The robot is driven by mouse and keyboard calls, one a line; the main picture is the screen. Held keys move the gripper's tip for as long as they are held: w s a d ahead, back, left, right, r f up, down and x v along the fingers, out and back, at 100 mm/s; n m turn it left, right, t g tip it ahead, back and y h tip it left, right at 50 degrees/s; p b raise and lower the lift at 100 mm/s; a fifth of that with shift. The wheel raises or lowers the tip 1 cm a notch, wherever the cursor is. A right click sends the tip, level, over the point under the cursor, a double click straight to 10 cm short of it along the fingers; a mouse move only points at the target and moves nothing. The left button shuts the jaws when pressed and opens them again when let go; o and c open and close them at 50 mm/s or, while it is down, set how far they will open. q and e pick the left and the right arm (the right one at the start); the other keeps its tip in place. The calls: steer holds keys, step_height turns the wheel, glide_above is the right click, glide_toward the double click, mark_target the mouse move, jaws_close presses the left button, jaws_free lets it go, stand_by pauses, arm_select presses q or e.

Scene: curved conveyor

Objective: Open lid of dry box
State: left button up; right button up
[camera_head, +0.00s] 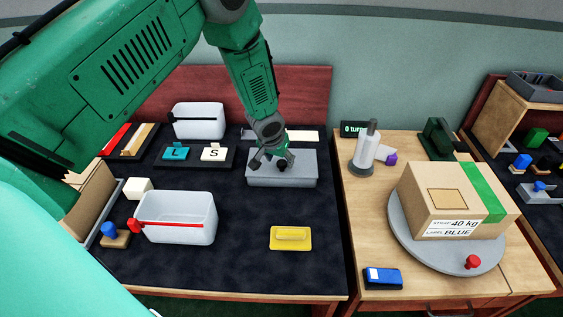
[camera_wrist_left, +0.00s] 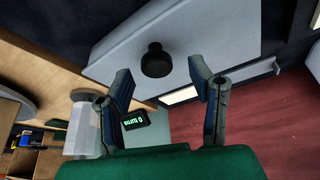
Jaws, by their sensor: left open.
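The dry box (camera_head: 300,178) is a grey box with a flat lid near the back right of the dark mat. A round black knob (camera_wrist_left: 156,60) stands on its lid; in the head view the knob (camera_head: 281,165) is partly covered by the gripper. My left gripper (camera_head: 272,163) is above the lid, with its fingers pointing down. Whether the fingertips are level with the knob is hard to tell. My right gripper does not show.
A white bin with a red strip (camera_head: 180,219), a yellow block (camera_head: 290,238) and the L and S tiles (camera_head: 213,153) are on the same mat. To the right, a cardboard box (camera_head: 445,200) stands on a round grey turntable (camera_head: 413,242).

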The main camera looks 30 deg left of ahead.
arm_select(q)
steer(key=shift+x, duration=0.8)
steer(key=shift+w+d+f, duration=0.1)
steer(key=shift+d+f, duration=0.05)
steer(key=shift+d, duration=0.1)
jaws_close()
steer(key=shift+a, duration=0.1)
